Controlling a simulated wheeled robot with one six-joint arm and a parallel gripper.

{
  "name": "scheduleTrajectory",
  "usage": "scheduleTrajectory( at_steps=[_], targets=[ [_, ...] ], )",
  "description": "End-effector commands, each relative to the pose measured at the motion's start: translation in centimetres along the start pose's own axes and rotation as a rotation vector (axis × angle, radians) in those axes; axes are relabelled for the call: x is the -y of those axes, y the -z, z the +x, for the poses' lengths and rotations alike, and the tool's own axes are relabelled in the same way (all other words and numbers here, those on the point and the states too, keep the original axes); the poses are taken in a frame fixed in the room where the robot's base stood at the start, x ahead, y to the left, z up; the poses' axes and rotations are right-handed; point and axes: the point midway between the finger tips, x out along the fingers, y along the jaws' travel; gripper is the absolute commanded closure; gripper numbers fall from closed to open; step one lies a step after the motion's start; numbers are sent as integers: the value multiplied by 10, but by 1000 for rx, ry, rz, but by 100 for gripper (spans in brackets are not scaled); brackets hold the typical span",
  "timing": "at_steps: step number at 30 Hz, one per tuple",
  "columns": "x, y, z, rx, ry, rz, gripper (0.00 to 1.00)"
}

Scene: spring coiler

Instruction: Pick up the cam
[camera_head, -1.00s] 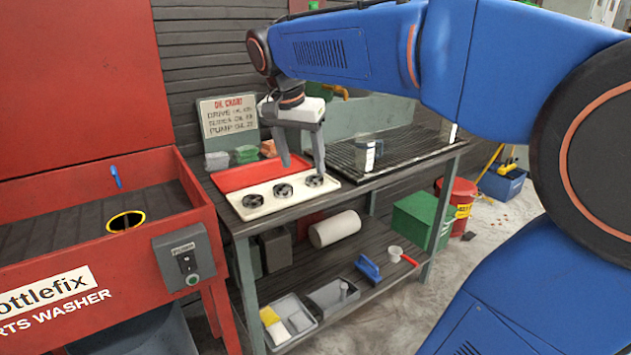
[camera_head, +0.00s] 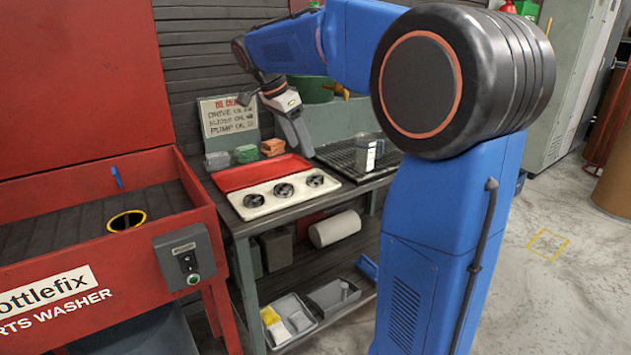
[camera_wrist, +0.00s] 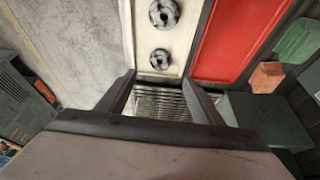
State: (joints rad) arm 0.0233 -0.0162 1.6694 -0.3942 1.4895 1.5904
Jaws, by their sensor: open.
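Three round dark metal parts (camera_head: 253,200), (camera_head: 284,190), (camera_head: 315,180) sit in a row on a white tray (camera_head: 268,208) on the bench. They look like cams; I cannot tell which one the task means. In the wrist view two of them show on the white strip, one near the top edge (camera_wrist: 164,13) and one just beyond the fingertips (camera_wrist: 159,59). My gripper (camera_head: 300,146) is open and empty, tilted, above the far right end of the tray. In the wrist view its fingers (camera_wrist: 160,88) stand apart with a slatted grate behind them.
A red panel (camera_head: 262,173) lies behind the white tray. A clear jug (camera_head: 366,153) stands on the grate (camera_head: 345,158) to the right. Small coloured blocks (camera_head: 246,154) and an oil chart sign (camera_head: 228,117) stand behind. A red parts washer (camera_head: 160,225) is at the left.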

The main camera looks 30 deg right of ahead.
Motion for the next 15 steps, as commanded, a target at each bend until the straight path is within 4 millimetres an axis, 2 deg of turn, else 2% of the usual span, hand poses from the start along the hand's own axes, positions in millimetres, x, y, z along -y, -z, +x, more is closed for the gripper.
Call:
scheduleTrajectory(
  at_steps=[7, 15],
  targets=[
    [-1, 0, 43, 0, -2, 0, 39],
    [0, 0, 63, 0, -1, 0, 39]
  ],
)
